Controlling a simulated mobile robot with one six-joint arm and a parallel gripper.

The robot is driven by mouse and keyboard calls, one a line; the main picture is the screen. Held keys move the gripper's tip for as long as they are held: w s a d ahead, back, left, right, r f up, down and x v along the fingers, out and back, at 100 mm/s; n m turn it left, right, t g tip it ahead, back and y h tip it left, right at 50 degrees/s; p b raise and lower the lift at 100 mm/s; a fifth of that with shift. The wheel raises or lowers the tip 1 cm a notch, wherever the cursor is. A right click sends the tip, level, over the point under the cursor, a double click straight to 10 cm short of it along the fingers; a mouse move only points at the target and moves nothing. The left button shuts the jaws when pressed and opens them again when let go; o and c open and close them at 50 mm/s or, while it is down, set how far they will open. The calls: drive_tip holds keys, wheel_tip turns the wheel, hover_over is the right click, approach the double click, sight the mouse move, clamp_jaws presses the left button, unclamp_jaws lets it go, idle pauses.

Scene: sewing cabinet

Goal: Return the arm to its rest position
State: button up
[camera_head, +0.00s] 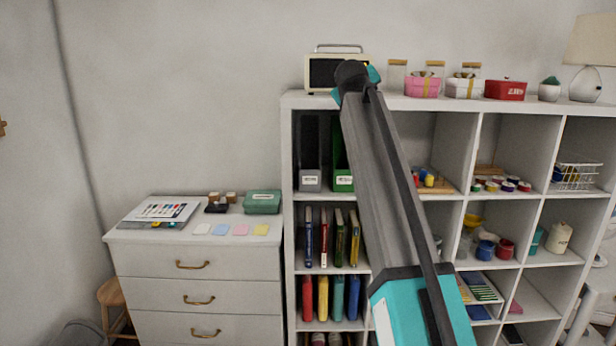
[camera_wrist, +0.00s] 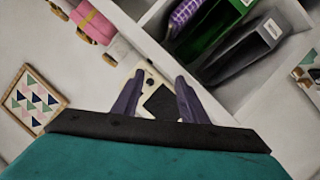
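My arm (camera_head: 385,190) reaches up from the lower right in the head view, across the front of the white shelf unit (camera_head: 291,230). Its far end is level with the shelf top, in front of the cream box-shaped device with a dark front (camera_head: 322,72). The fingers are hidden in that view. In the wrist view my gripper (camera_wrist: 159,77) has its two dark fingers spread apart. The cream device (camera_wrist: 139,79) shows beyond and between them. I see nothing held, though contact with the device cannot be told.
Jars, a pink box (camera_head: 422,86), a white box, a red box (camera_head: 505,90), a plant and a lamp (camera_head: 590,50) line the shelf top. Binders, books and paint pots fill the cubbies. A white drawer cabinet (camera_head: 150,262) stands left. The wall area above it is clear.

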drive_tip(key=w+d+f+g, duration=0.1)
drive_tip(key=w+f+g, duration=0.1)
drive_tip(key=f, duration=1.6)
drive_tip(key=w+d+f+g, duration=0.1)
drive_tip(key=w+f+g, duration=0.15)
drive_tip(key=f, duration=1.55)
drive_tip(key=s+d+f+g, duration=0.15)
drive_tip(key=s+f, duration=0.35)
drive_tip(key=f, duration=0.7)
drive_tip(key=s+f+g, duration=0.2)
drive_tip(key=s+f, duration=0.3)
drive_tip(key=f, duration=0.8)
drive_tip(key=s+d+f+g, duration=0.1)
drive_tip(key=s+f, duration=0.3)
drive_tip(key=f, duration=0.8)
drive_tip(key=s+f+m+g+y, duration=0.1)
drive_tip(key=s+f+g, duration=0.2)
drive_tip(key=s+f, duration=1.1)
drive_tip(key=s+f+g+y, duration=0.1)
drive_tip(key=s+f+g, duration=0.2)
drive_tip(key=s+f, duration=1.05)
drive_tip(key=s+a+m+g+y, duration=0.1)
drive_tip(key=s+g, duration=0.4)
drive_tip(key=s, duration=2.6)
drive_tip(key=shift+a+r+m+y, duration=0.3)
drive_tip(key=shift+a+m, duration=0.55)
drive_tip(key=shift+m, duration=0.35)
